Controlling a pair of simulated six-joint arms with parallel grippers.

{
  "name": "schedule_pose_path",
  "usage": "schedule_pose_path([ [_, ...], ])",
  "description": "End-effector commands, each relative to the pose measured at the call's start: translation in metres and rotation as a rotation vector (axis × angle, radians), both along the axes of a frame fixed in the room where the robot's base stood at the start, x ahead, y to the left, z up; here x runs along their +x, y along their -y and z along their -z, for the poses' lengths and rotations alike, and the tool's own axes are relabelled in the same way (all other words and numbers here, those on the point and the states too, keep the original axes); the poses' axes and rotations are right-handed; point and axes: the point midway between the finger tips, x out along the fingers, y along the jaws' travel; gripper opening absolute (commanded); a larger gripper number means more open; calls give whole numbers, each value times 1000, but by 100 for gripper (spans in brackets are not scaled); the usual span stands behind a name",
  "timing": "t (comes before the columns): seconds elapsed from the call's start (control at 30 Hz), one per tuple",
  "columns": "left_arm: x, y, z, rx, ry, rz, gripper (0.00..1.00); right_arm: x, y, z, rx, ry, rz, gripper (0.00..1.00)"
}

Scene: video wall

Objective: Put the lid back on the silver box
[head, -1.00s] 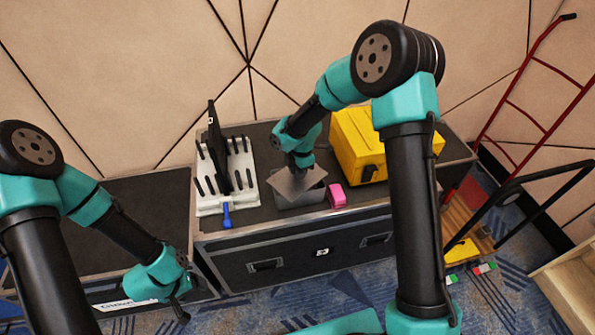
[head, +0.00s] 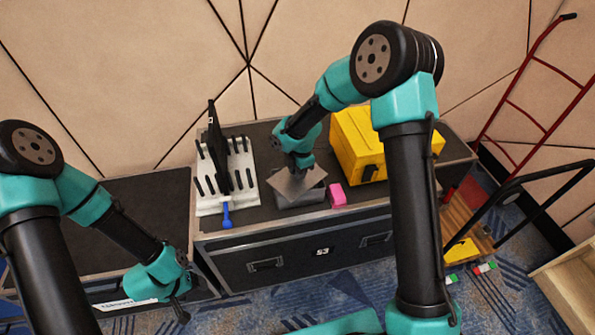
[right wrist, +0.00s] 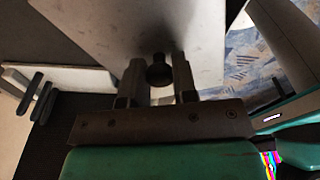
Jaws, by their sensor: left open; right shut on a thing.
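The silver box (head: 301,198) stands on the dark case top, between the white rack and the pink block. Its grey lid (head: 291,186) is at the box's opening, turned askew to the rim, with a corner over the front edge. Whether lid and rim touch I cannot tell. My right gripper (head: 301,169) is above the box, shut on the lid's dark knob; the right wrist view shows the knob (right wrist: 160,71) between the fingers and the lid plate (right wrist: 125,30) beyond. My left gripper (head: 182,301) is open and empty, low in front of the cases.
The white rack (head: 243,196) with black pegs, a dark panel (head: 216,150) and a blue-handled tool (head: 227,216) is left of the box. The pink block (head: 337,195) is close on the right, with a yellow case (head: 358,150) behind. The left case top (head: 145,210) is clear.

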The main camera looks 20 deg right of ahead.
Motion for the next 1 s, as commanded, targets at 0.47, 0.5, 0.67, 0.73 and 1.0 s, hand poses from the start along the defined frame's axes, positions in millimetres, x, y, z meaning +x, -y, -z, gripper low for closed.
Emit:
schedule_pose_path([
  [0.47,0,0,0,0,0,0,73,0,0,0,0,0,0,0],
  [0.5,0,0,0,0,0,0,73,0,0,0,0,0,0,0],
  [0.67,0,0,0,0,0,0,73,0,0,0,0,0,0,0],
  [0.73,0,0,0,0,0,0,73,0,0,0,0,0,0,32],
  [1.0,0,0,0,0,0,0,73,0,0,0,0,0,0,56],
])
